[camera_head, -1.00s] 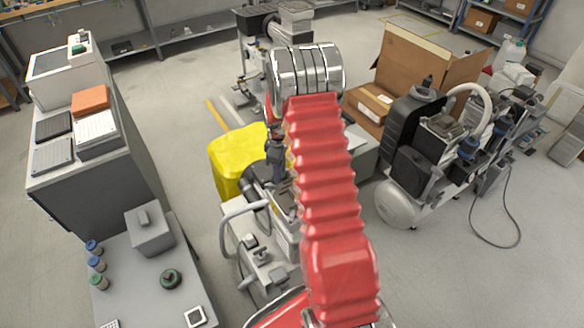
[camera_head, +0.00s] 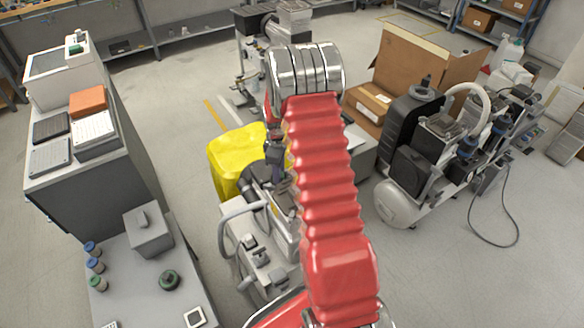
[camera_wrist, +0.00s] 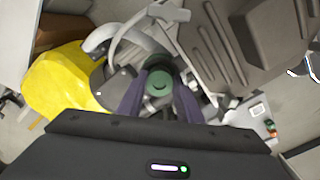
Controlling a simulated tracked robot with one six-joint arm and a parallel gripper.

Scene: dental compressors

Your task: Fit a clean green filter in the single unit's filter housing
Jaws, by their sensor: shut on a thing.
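In the wrist view, my gripper (camera_wrist: 158,90) is shut on a round green filter (camera_wrist: 158,82), with a dark finger on each side. The filter is above or at the single unit (camera_wrist: 190,42), next to a black rounded part (camera_wrist: 117,88). I cannot tell whether the filter is seated in a housing; the fingers cover its sides. In the head view, the unit (camera_head: 262,240) stands low behind my red arm, which hides much of it. Another dark green round piece (camera_head: 169,280) lies on the grey bench at the lower left.
A yellow bin (camera_head: 232,160) stands close beside the unit. The grey bench (camera_head: 135,300) holds a grey box (camera_head: 148,230) and several small jars (camera_head: 95,265). A larger compressor (camera_head: 420,165) and an open cardboard box (camera_head: 425,60) stand at right. Floor between is clear.

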